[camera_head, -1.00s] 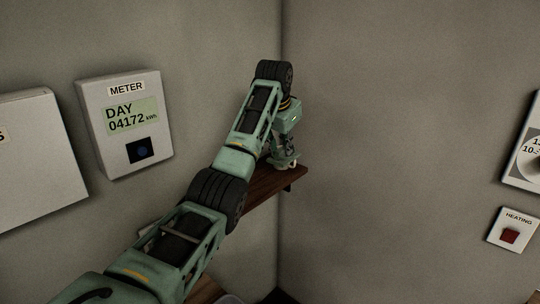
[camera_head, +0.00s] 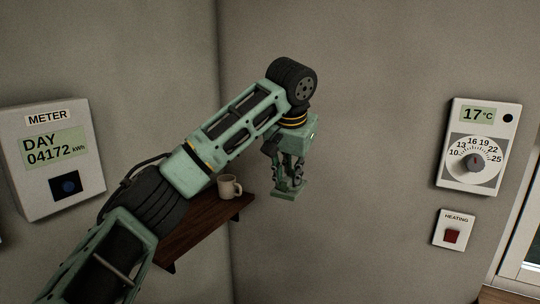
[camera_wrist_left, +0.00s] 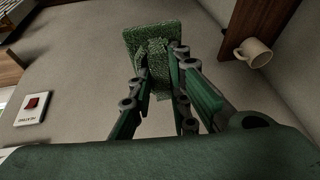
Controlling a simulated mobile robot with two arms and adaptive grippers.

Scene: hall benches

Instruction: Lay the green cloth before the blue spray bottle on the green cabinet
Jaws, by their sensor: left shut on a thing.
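My left gripper (camera_head: 291,184) is shut on the green cloth and hangs in the air before the wall, to the right of the wooden shelf. The green cloth (camera_head: 287,193) shows as a small flat green piece under the fingertips. In the left wrist view the cloth (camera_wrist_left: 149,42) is a textured, folded dark green piece pinched between the fingers of the left gripper (camera_wrist_left: 162,78). The blue spray bottle and the green cabinet are in neither view. My right gripper is not in view.
A pale mug (camera_head: 229,187) stands on the dark wooden shelf (camera_head: 205,222) in the corner, close to my left arm. The meter (camera_head: 54,158), thermostat (camera_head: 477,146) and heating switch (camera_head: 453,231) are on the walls. A door frame (camera_head: 525,235) is at the right edge.

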